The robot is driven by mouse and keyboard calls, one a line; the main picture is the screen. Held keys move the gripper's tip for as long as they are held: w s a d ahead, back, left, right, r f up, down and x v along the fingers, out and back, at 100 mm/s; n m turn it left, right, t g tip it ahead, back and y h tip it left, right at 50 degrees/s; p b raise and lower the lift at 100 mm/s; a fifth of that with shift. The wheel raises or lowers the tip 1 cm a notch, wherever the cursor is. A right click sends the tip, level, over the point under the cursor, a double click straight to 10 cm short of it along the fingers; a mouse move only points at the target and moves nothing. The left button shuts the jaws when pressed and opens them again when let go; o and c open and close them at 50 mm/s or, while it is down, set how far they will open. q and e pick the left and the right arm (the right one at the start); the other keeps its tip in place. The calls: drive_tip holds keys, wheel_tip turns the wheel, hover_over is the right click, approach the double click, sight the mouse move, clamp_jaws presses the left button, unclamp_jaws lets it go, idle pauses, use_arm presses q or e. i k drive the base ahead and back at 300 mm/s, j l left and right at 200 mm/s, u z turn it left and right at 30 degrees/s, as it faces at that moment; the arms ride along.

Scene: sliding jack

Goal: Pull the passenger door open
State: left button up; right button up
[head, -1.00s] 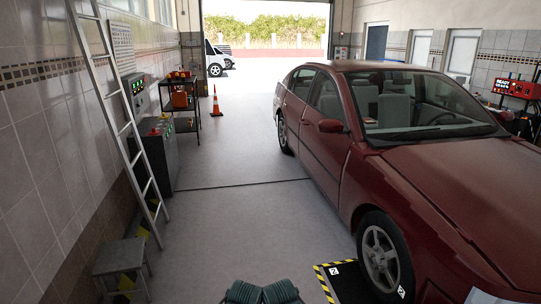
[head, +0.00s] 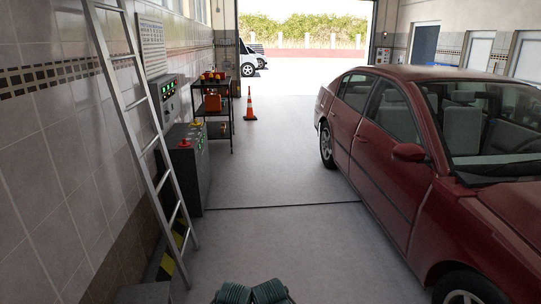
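The dark red car (head: 490,205) stands on the right in the head view, with its front towards me and its side facing the aisle. The passenger door (head: 385,178) is the front door on that side, below the side window and behind the red mirror (head: 408,152). It looks closed, flush with the body. The rear door (head: 340,128) is also closed.
A ladder (head: 146,140) leans on the left tiled wall. A grey cabinet (head: 189,165), a black shelf cart (head: 216,115) and an orange cone (head: 250,105) stand along it. The grey floor (head: 285,180) between them and the car is clear.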

sight(393, 177)
drive_tip(key=i+z, duration=0.15)
drive_tip(key=i, duration=0.8)
drive_tip(key=i+j+z, duration=0.2)
drive_tip(key=i, duration=0.7)
drive_tip(key=i+l+z, duration=0.1)
drive_tip(key=i+z, duration=0.15)
drive_tip(key=i, duration=0.3)
drive_tip(key=i+z, duration=0.2)
drive_tip(key=i, duration=0.35)
drive_tip(key=i+z, duration=0.25)
drive_tip(key=i, duration=0.3)
drive_tip(key=i+j+z, duration=0.2)
drive_tip(key=i, duration=0.3)
drive_tip(key=i+j+z, duration=0.25)
drive_tip(key=i, duration=0.25)
drive_tip(key=i+j+z, duration=0.2)
drive_tip(key=i+j, duration=0.2)
drive_tip(key=i, duration=0.1)
